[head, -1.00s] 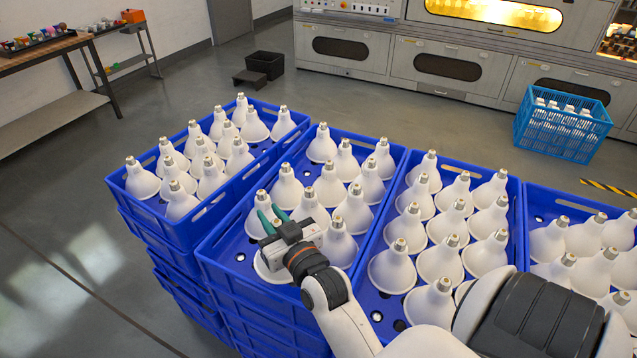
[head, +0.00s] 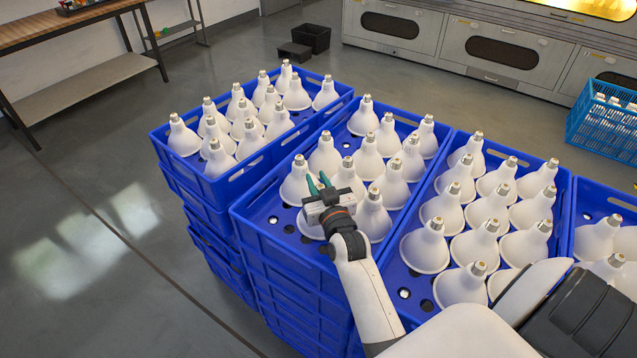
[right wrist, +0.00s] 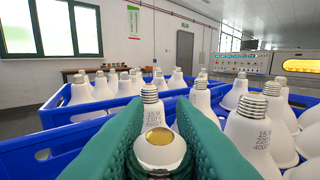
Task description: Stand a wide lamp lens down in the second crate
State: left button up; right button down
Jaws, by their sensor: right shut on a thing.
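My right gripper (head: 320,183) is over the front-left part of the second blue crate from the left (head: 262,238). Its green fingers are shut on a white lamp (head: 309,228), partly hidden below the gripper in the head view. In the right wrist view the held lamp's metal cap end (right wrist: 162,137) shows between the fingers. Its lens is hidden, and I cannot tell whether it touches the crate floor. Other white lamps (head: 297,186) stand cap up behind and right of it in this crate. My left gripper is not in view.
The first crate (head: 240,180) at left and the third crate (head: 408,283) at right also hold several lamps. A fourth crate (head: 590,200) is at the right edge. Bare crate floor with holes (head: 276,221) shows left of the held lamp. A blue basket (head: 600,120) stands far right.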

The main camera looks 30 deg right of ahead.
jog(key=shift+f, duration=0.2)
jog(key=c, duration=1.2)
grip_release()
jog(key=shift+r, duration=0.1)
jog(key=shift+s+a, duration=0.1)
jog(key=shift+s, duration=0.2)
jog(key=p+v, duration=0.4)
jog(key=v, duration=0.7)
jog(key=shift+s+p, duration=0.2)
jog(key=shift+p, duration=0.1)
jog(key=shift+a, duration=0.1)
